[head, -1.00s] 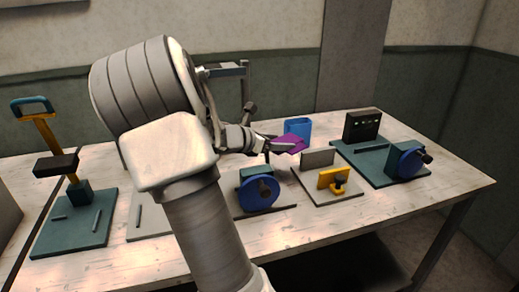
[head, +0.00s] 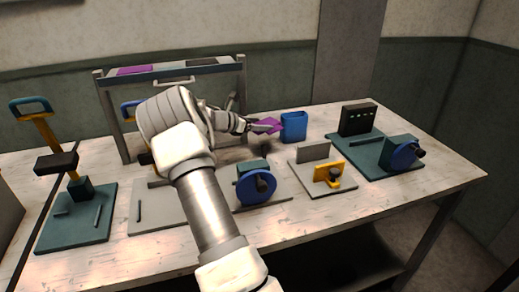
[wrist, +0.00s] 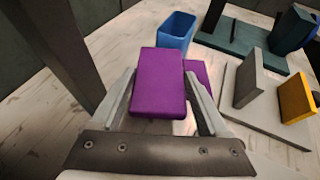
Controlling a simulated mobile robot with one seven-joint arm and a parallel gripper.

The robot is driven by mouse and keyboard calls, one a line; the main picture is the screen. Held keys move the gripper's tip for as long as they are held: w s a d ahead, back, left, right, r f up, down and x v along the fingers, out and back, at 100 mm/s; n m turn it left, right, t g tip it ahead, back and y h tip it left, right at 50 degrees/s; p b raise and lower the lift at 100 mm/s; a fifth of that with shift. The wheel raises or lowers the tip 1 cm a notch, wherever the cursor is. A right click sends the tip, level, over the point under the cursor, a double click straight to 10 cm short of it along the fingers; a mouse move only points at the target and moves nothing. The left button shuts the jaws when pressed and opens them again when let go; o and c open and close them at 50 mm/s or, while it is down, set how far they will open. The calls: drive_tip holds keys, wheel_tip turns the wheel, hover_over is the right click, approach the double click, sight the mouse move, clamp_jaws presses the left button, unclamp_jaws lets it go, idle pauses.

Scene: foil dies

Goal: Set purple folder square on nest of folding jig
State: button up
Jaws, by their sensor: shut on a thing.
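My gripper (head: 250,125) is shut on the purple folder (head: 266,126) and holds it above the table, just left of the blue bin. In the wrist view the purple folder (wrist: 157,80) is a flat block between the two fingers (wrist: 160,100). A second purple surface (wrist: 198,72) shows behind its right side; I cannot tell if it is part of the same folder. Several fixtures stand on the table, and I cannot tell for sure which is the folding jig. One is a grey plate (head: 305,184) with an upright grey wall and a yellow clamp.
An open blue bin (head: 294,128) stands close to the folder. A blue-wheeled fixture (head: 256,187) is in front. A teal base (head: 372,160) with a black block is at right, a teal press (head: 78,230) at left. A rack (head: 240,95) with a purple piece (head: 135,70) on top stands behind my arm.

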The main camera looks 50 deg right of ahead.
sight(259, 150)
drive_tip(key=shift+f+b, duration=3)
drive_tip(key=shift+f, duration=1.15)
drive_tip(key=shift+f, duration=0.15)
drive_tip(key=o, duration=1.3)
drive_tip(key=shift+c, duration=0.2)
drive_tip(key=shift+a+r, duration=0.2)
drive_tip(key=shift+r, duration=0.05)
drive_tip(key=p+v, duration=0.1)
drive_tip(key=v, duration=0.6)
drive_tip(key=shift+a+r, duration=0.1)
